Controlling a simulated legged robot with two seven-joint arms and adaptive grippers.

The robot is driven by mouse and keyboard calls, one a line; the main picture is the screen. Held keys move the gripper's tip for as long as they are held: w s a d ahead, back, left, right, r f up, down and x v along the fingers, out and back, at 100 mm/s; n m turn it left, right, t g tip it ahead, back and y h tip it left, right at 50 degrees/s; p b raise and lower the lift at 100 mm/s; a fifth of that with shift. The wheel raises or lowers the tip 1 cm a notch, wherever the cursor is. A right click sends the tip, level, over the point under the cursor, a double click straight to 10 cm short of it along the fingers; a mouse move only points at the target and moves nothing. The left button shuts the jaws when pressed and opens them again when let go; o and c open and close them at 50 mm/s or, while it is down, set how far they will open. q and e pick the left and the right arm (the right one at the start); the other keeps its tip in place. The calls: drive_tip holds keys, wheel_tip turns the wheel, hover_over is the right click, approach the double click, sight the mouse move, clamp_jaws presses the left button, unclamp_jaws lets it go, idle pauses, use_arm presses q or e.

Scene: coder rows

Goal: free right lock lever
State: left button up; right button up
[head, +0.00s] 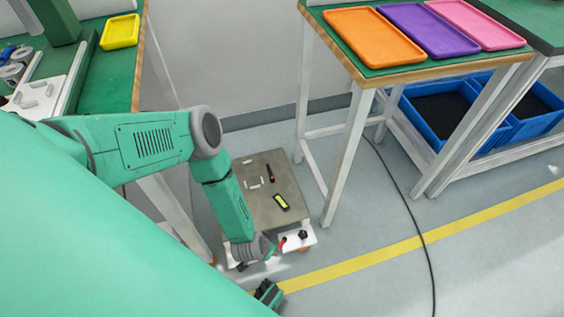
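A low cart with a grey top (283,165) stands on the floor below me, with a white plate (309,239) at its near end. A small red part (282,243), which looks like a lock lever, shows at this plate. A black knob (303,235) is just right of it. My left arm comes down from the left, and its wrist end (265,246) is beside the red part. I cannot tell whether they touch. The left gripper's fingers are not clear there. My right gripper is not clearly in view.
The cart top bears a yellow-green display (281,202) and a black-and-orange item (270,173). A table with orange (372,36), purple and pink trays stands at right, blue bins (430,105) beneath. A black cable (410,205) crosses the floor. Another green bench (108,75) stands at left.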

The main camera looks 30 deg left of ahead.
sight(282, 244)
use_arm(q)
drive_tip(key=b+x, duration=0.6)
drive_tip(key=x, duration=0.5)
drive_tip(key=shift+w+f, duration=0.1)
drive_tip(key=shift+f, duration=0.2)
drive_tip(key=shift+c, duration=0.4)
clamp_jaws()
